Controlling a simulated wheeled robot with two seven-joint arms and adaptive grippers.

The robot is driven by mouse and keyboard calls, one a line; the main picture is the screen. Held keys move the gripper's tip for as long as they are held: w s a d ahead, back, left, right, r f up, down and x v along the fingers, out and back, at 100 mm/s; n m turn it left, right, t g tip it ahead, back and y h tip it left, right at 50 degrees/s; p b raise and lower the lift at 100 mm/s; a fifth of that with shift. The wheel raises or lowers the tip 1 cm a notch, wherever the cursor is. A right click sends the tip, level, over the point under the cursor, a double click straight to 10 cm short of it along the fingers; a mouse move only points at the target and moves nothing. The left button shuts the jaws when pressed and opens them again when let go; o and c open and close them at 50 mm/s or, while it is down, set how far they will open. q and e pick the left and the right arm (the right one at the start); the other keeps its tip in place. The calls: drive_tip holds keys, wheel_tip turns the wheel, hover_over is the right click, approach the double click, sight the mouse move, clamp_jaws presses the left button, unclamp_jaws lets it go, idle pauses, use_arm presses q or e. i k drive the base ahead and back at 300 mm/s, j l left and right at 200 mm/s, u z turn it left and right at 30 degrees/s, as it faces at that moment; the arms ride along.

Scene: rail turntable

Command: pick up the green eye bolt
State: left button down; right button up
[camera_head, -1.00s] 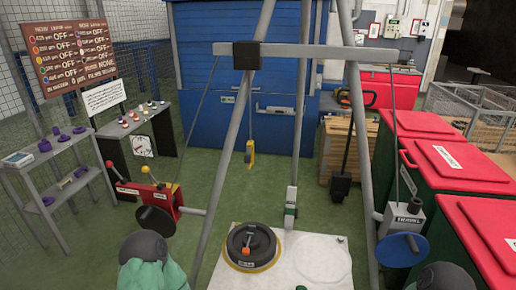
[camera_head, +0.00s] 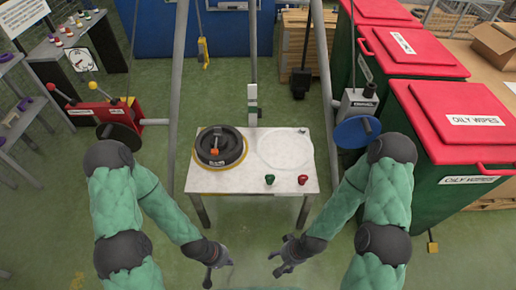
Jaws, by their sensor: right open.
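The green eye bolt (camera_head: 270,180) stands at the front edge of the white table, left of a red eye bolt (camera_head: 303,180). My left gripper (camera_head: 219,273) is low in front of the table, to the left of and nearer than the green bolt. The picture is too small to settle whether its jaws are open or shut. My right gripper (camera_head: 274,265) is also in front of the table, nearer than the green bolt and apart from it. It is open and empty.
The white table (camera_head: 240,184) carries a black round turntable part (camera_head: 219,148) with an orange piece, and a pale ring (camera_head: 286,148). Frame legs rise on both sides. A red winch (camera_head: 105,113) is left, a blue disc (camera_head: 357,132) right. Red-lidded bins (camera_head: 460,115) stand right.

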sight(270, 179)
drive_tip(key=i+l, duration=0.1)
drive_tip(key=l, duration=0.65)
drive_tip(key=l+u, duration=0.15)
drive_tip(key=u, duration=0.25)
drive_tip(key=l+u, duration=0.15)
drive_tip(key=u, duration=0.25)
drive_tip(key=l+u, duration=0.15)
drive_tip(key=u, duration=0.25)
drive_tip(key=l+u, duration=0.15)
drive_tip(key=u, duration=0.25)
drive_tip(key=i+l, duration=0.05)
